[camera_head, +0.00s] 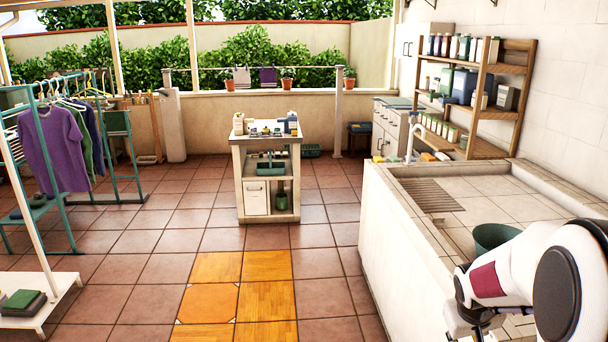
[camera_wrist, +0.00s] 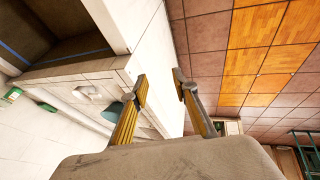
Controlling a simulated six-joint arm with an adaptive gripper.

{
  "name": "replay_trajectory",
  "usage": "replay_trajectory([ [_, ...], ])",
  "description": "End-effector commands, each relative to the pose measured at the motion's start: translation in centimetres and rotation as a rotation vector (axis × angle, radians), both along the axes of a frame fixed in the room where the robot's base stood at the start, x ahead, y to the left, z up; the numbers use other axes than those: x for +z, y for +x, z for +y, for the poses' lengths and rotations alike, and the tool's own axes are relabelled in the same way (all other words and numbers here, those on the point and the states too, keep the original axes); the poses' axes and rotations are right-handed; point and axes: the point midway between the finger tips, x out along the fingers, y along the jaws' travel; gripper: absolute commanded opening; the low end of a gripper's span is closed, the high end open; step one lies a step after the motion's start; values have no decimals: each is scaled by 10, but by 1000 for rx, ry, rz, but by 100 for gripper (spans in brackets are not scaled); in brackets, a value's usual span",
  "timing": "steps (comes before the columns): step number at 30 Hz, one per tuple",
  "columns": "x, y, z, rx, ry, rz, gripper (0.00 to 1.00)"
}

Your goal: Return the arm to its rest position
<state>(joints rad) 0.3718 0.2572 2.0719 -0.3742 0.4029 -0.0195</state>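My arm reaches in from the lower right of the head view, beside and over the front of the washbasin (camera_head: 385,240). My gripper (camera_wrist: 160,85) shows in the wrist view with its two fingers apart and nothing between them. In the head view my gripper is a small dark shape in front of the basin wall, and its fingers cannot be made out there. Past the fingertips, the wrist view shows a pale wall edge and the tiled floor (camera_wrist: 205,62).
A green bucket (camera_head: 492,237) stands in the basin, close to my arm. A wooden shelf (camera_head: 490,98) with bottles hangs on the right wall. A white cart (camera_head: 240,160) stands mid-patio. A clothes rack (camera_head: 42,160) is at left. The floor between is clear.

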Motion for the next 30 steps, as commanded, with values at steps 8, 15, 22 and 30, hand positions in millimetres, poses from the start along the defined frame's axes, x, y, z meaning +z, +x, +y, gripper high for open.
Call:
replay_trajectory([
  [8,44,-25,40,0,19,-29,28],
  [15,73,-52,73,2,43,-51,28],
  [22,96,-82,103,8,72,-71,28],
  [30,115,-120,138,21,113,-92,28],
])
